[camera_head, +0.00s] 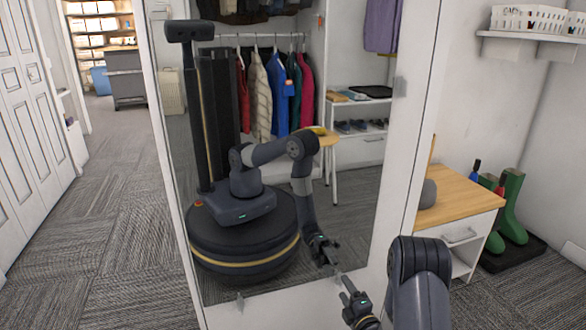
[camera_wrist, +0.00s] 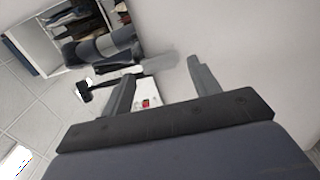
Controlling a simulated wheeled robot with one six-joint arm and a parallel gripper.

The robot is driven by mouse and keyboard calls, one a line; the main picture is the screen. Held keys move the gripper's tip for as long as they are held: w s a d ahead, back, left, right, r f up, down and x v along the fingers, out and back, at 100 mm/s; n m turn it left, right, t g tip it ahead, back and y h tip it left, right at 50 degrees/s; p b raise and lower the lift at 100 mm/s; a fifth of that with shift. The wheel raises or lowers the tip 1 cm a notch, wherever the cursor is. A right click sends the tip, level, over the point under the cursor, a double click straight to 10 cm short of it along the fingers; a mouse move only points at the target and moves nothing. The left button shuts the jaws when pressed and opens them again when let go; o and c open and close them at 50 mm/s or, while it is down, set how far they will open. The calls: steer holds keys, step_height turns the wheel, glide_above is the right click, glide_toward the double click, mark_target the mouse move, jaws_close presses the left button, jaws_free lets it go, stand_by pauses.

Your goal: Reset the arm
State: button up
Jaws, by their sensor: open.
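My gripper (camera_head: 346,288) is low at the bottom of the head view, right of centre, close in front of a large mirror (camera_head: 345,215). My arm comes in from the bottom right and is bent. In the wrist view my gripper (camera_wrist: 160,70) has its two fingers spread apart with nothing between them. The mirror shows the reflection of my own body, with its arm bent and reaching down. Part of my forearm is outside the head view.
A wooden-topped cabinet (camera_head: 455,196) stands right of the mirror, with green boots (camera_head: 513,208) on a dark tray (camera_head: 512,256) beyond. A wall shelf (camera_head: 530,40) holds white baskets. Striped carpet (camera_head: 110,220) lies open at left, beside white doors (camera_head: 30,120). Coats show in the mirror.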

steer(key=s+d+m+p, duration=0.2)
steer(key=s+m, duration=0.4)
steer(key=m, duration=0.8)
steer(key=shift+s+m+p, duration=0.3)
stand_by(0.7)
